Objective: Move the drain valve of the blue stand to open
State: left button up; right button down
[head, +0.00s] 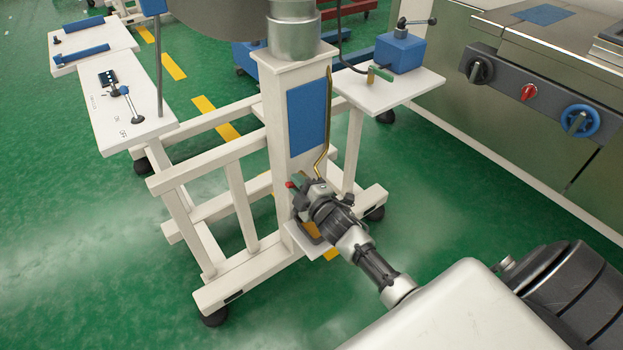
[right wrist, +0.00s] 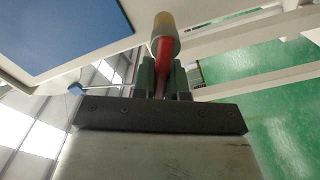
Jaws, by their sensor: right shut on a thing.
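The white stand with a blue panel (head: 307,115) on its post stands in the middle of the head view. A brass pipe (head: 329,125) runs down its front towards the drain valve. The valve is mostly hidden there behind my right gripper (head: 306,192); only a red tip (head: 290,184) shows. In the right wrist view, my right gripper (right wrist: 164,80) is shut on the valve's red lever (right wrist: 164,62), which passes between the two dark fingers. A rounded yellowish and grey end (right wrist: 164,28) lies beyond the lever. My left gripper is not in view.
A side shelf (head: 400,92) carries a blue box (head: 399,52) with a crank and a green-handled part (head: 380,74). A white panel (head: 130,112) with a small lever is at left. A steel machine (head: 540,120) with knobs stands right. Green floor lies around.

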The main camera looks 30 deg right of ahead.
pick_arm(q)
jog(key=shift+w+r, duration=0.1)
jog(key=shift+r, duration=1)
pick_arm(e)
jog(key=shift+a+f+n, duration=0.1)
jog(key=shift+f+n, duration=0.2)
jog(key=shift+n, duration=0.5)
pick_arm(q)
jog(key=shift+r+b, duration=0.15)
jog(key=shift+b, duration=0.2)
pick_arm(e)
jog(key=shift+f, duration=0.1)
jog(key=shift+f+n, duration=0.1)
jog(key=shift+n, duration=0.2)
jog(key=shift+f+n+b, duration=0.35)
jog(key=shift+n+b, duration=0.3)
jog(key=shift+n, duration=0.45)
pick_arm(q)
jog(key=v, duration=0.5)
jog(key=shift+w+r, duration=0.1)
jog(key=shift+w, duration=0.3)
pick_arm(e)
jog(key=c, duration=1.1)
grip_release()
jog(key=shift+r, duration=0.1)
jog(key=shift+s, duration=0.1)
